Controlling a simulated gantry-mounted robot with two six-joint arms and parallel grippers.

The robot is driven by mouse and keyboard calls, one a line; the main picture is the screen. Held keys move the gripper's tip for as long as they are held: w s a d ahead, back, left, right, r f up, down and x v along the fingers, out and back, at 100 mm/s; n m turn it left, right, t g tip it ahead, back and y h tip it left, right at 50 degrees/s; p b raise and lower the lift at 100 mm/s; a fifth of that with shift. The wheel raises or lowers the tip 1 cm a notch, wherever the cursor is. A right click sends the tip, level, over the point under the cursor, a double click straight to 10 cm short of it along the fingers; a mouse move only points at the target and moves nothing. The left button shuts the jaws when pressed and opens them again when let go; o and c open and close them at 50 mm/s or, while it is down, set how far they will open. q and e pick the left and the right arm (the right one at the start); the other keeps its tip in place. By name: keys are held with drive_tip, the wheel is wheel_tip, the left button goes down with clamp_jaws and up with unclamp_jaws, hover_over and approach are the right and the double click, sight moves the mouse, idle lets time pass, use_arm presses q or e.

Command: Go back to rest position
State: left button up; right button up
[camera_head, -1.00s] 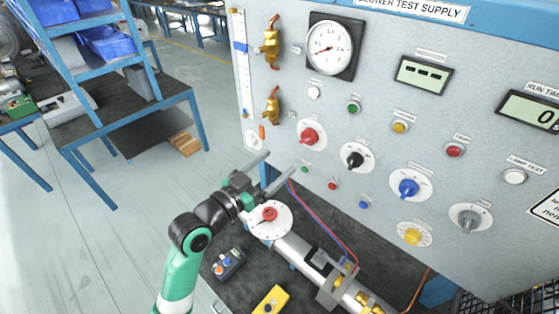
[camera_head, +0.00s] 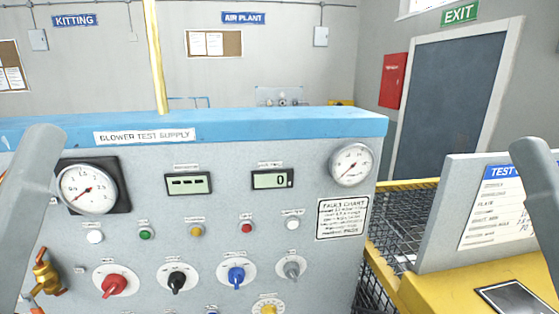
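The blower test supply panel (camera_head: 230,222) fills the middle of the head view. I see nothing held. The bars cover part of the panel's left side and the right edge of the scene.
The panel carries dials, displays, a red knob (camera_head: 115,285), a black knob (camera_head: 177,281), a blue knob (camera_head: 236,275) and a brass valve (camera_head: 48,275). A yellow test stand (camera_head: 440,291) and black wire mesh (camera_head: 400,229) stand to the right. A grey door (camera_head: 447,108) is behind.

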wheel_tip(320, 180, up, 18)
drive_tip(key=p, duration=1.6)
idle(0.4)
